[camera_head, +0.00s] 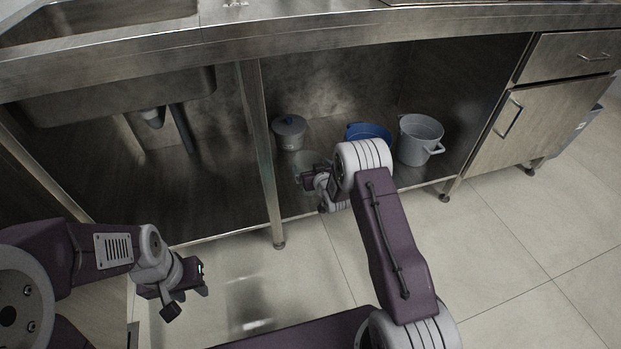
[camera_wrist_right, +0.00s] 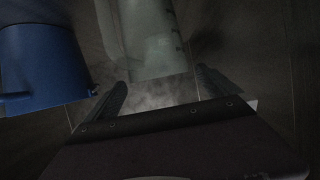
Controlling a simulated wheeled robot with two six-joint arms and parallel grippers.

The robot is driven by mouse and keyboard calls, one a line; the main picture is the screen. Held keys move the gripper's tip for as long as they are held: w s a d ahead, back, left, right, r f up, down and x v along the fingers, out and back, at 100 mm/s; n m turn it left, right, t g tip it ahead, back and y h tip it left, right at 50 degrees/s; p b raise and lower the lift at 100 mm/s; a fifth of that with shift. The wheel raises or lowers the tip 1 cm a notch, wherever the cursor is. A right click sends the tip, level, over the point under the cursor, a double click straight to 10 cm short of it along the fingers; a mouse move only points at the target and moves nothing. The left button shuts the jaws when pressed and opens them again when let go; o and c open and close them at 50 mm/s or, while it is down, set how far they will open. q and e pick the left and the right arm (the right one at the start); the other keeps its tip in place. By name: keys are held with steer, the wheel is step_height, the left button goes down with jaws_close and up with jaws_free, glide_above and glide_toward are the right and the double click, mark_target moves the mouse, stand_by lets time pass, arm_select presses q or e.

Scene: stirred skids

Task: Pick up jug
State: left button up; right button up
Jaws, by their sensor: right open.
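A translucent, pale jug (camera_head: 312,163) stands on the lower shelf under the steel counter, partly hidden by my right arm. In the right wrist view the jug (camera_wrist_right: 152,38) is straight ahead, with measuring marks on its side. My right gripper (camera_head: 309,186) is at the shelf opening, close to the jug. In the wrist view its fingers (camera_wrist_right: 160,84) are apart, with the jug between and just beyond them, and nothing is gripped. My left gripper (camera_head: 188,295) hangs over the floor at the lower left, fingers apart and empty.
A blue container (camera_head: 368,131) stands beside the jug, and it also shows in the wrist view (camera_wrist_right: 40,65). A grey bucket (camera_head: 419,136) and a lidded grey pot (camera_head: 289,131) share the shelf. A steel post (camera_head: 261,150) stands left of them. The tiled floor is clear.

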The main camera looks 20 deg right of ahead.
steer(key=b+x, duration=0.2)
steer(key=x, duration=0.2)
steer(key=shift+s+d+f, duration=0.1)
arm_select(q)
step_height(320, 180, down, 3)
steer(key=shift+f, duration=0.2)
arm_select(e)
steer(key=c, duration=1.7)
steer(key=shift+c, duration=0.2)
